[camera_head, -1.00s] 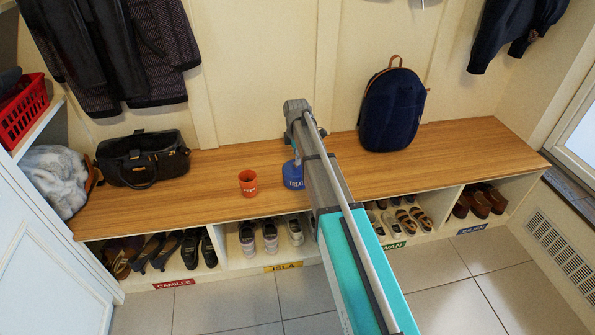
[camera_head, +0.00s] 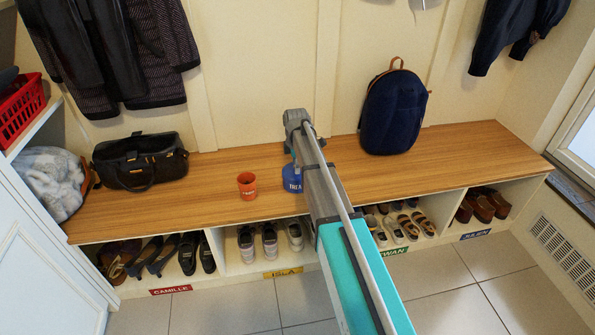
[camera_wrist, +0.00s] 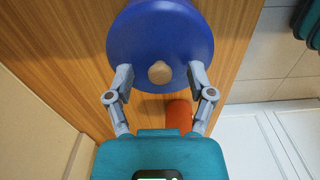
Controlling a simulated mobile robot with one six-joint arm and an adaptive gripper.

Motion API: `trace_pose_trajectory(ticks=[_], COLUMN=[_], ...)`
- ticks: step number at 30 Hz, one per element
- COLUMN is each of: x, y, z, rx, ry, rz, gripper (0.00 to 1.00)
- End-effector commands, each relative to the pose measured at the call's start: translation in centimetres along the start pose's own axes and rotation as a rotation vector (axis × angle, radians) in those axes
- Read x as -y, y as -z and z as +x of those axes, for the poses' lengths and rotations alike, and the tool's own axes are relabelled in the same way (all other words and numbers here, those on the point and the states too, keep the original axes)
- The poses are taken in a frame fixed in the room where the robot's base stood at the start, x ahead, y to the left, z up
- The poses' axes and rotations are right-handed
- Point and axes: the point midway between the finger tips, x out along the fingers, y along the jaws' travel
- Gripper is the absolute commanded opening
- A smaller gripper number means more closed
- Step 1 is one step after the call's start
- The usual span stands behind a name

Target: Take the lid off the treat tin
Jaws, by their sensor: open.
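The treat tin (camera_head: 291,183) is blue with white lettering and stands on the wooden bench, partly hidden behind my arm in the head view. In the wrist view its round blue lid (camera_wrist: 160,88) fills the upper middle, with a light wooden knob (camera_wrist: 160,72) at its centre. My gripper (camera_wrist: 160,78) is open above the lid. Its two fingers show left and right of the knob, apart from it. Whether they touch the lid cannot be told. The fingers are hidden by the arm in the head view.
An orange cup (camera_head: 246,186) stands left of the tin; it also shows in the wrist view (camera_wrist: 179,115). A black handbag (camera_head: 141,161) sits at the bench's left and a navy backpack (camera_head: 393,112) at the right. Bare bench (camera_head: 450,160) lies to the right. Shoes fill the cubbies below.

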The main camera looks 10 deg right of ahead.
Motion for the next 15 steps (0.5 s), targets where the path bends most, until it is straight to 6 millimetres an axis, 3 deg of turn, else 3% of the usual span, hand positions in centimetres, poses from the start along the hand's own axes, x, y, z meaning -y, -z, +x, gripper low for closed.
trace_pose_trajectory(ticks=[4,15], x=[0.00,0.00], y=[-0.02,-0.04], z=[0.00,0.00], rx=[0.000,0.000], ry=[0.000,0.000], rz=[0.000,0.000], gripper=[0.68,0.00])
